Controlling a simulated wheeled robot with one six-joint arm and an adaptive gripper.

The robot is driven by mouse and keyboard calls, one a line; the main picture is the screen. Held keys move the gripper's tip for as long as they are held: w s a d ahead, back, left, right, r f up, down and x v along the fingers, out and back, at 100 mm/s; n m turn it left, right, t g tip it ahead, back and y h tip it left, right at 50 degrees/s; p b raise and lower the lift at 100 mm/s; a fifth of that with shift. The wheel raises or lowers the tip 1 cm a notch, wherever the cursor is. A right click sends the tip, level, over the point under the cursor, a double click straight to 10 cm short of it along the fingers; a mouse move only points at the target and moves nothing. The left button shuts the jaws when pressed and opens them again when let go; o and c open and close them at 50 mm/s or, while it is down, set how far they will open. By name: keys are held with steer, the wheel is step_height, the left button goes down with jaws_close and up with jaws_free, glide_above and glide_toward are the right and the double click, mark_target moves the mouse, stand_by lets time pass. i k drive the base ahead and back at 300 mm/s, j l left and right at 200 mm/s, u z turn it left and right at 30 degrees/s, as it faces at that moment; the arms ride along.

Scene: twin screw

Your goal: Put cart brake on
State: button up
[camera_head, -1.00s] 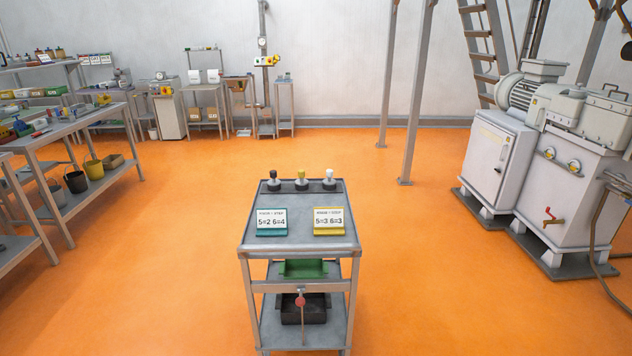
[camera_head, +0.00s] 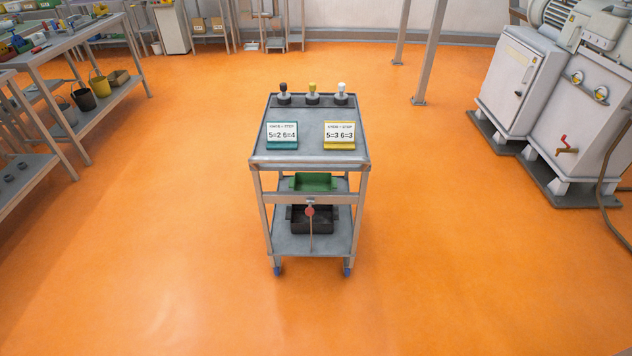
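The grey metal cart (camera_head: 322,164) stands on the orange floor in the middle of the view, on casters with blue wheels. A lever with a round red knob (camera_head: 309,211) shows at the cart's near side, below the top shelf; its thin rod hangs down toward the lower shelf. I cannot tell from this view whether the lever is set on or off. My gripper is not in view.
The cart carries a teal card stand (camera_head: 282,136), a yellow card stand (camera_head: 339,135), several knobbed pieces, a green tray (camera_head: 313,181) and a black bin (camera_head: 313,220). A workbench (camera_head: 100,45) stands left, a large grey machine (camera_head: 560,100) right. The floor around the cart is clear.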

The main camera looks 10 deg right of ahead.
mark_target(309, 211)
steer(key=i+j, duration=0.2)
steer(key=j, duration=0.15)
steer(key=i+j+z, duration=0.1)
steer(key=i+j, duration=0.35)
steer(key=j, duration=0.2)
steer(key=i+j+z, duration=0.1)
steer(key=j, duration=0.25)
steer(key=i+j, duration=0.3)
steer(key=i+j+z, duration=0.1)
steer(key=j, duration=0.35)
steer(key=i+j+z, duration=0.1)
steer(key=i+j, duration=0.2)
